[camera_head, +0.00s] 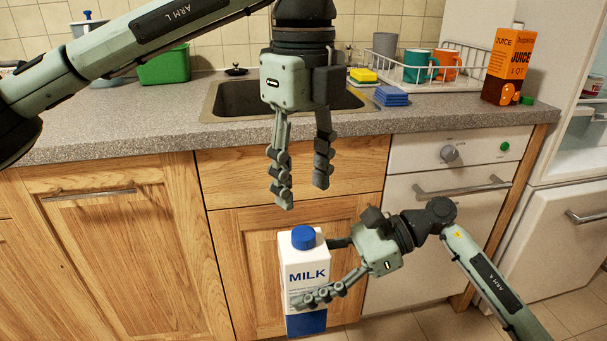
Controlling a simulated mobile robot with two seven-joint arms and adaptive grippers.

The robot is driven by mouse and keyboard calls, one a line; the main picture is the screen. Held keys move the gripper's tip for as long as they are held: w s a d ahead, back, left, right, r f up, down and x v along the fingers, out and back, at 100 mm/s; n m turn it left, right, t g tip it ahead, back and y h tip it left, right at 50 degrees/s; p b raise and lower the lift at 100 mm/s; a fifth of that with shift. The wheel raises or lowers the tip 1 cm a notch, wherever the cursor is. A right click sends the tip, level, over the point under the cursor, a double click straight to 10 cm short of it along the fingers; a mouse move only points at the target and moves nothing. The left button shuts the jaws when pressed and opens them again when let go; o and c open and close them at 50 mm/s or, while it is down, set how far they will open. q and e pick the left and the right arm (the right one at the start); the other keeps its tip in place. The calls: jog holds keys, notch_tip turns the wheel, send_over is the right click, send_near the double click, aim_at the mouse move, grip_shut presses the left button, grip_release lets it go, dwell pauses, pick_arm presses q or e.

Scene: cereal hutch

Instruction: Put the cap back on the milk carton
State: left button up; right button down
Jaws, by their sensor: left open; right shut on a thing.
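A white and blue milk carton (304,268) is upright in front of the lower cabinet doors, below counter height. A blue cap (304,237) sits on top of the carton; I cannot tell how firmly it is seated. My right gripper (320,274) is shut on the carton from the right, with one finger across the front and the other partly hidden behind it. My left gripper (303,192) points down, open and empty, just above the cap and apart from it.
A green bin (165,66) stands back left. An open fridge (585,140) is at right.

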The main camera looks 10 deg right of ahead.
aim_at(303, 232)
pick_arm(q)
jog(key=n, duration=0.2)
jog(key=shift+n, duration=0.3)
jog(key=shift+f, duration=3.95)
grip_shut()
